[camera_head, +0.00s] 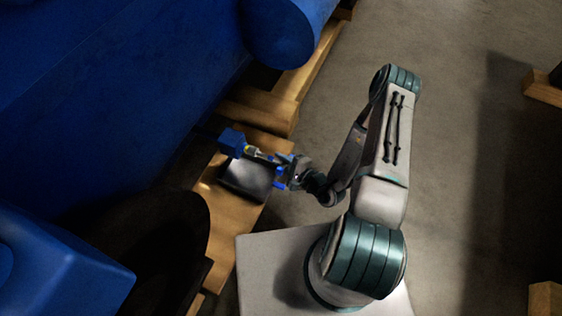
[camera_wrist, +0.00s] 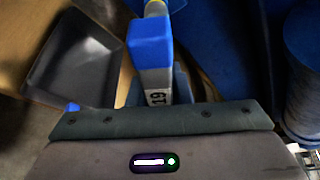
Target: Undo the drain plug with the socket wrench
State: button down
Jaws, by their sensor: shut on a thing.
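The socket wrench (camera_wrist: 155,84) runs up from my gripper in the wrist view, with a grey body marked 19 and a blue block; a yellow band shows at the top edge. My gripper (camera_head: 284,168) is shut on the wrench, with a finger on each side. In the head view, the yellow and silver part of the wrench (camera_head: 258,153) points left toward a blue block (camera_head: 232,143) beside the engine. I cannot tell the drain plug apart, nor whether the wrench is seated on it.
A dark tray (camera_head: 247,181) lies under the wrench on a wooden plank (camera_head: 224,238); it also shows in the wrist view (camera_wrist: 75,65). The large blue engine (camera_head: 110,100) fills the left. Timber blocks (camera_head: 262,112) stand beneath it. The floor at right is mostly clear.

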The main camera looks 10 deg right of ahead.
jog(key=n, duration=0.1)
jog(key=n+t, duration=0.1)
jog(key=n, duration=0.1)
jog(key=shift+w+d+t+b, duration=0.15)
jog(key=shift+t+b, duration=0.15)
jog(key=shift+b, duration=0.05)
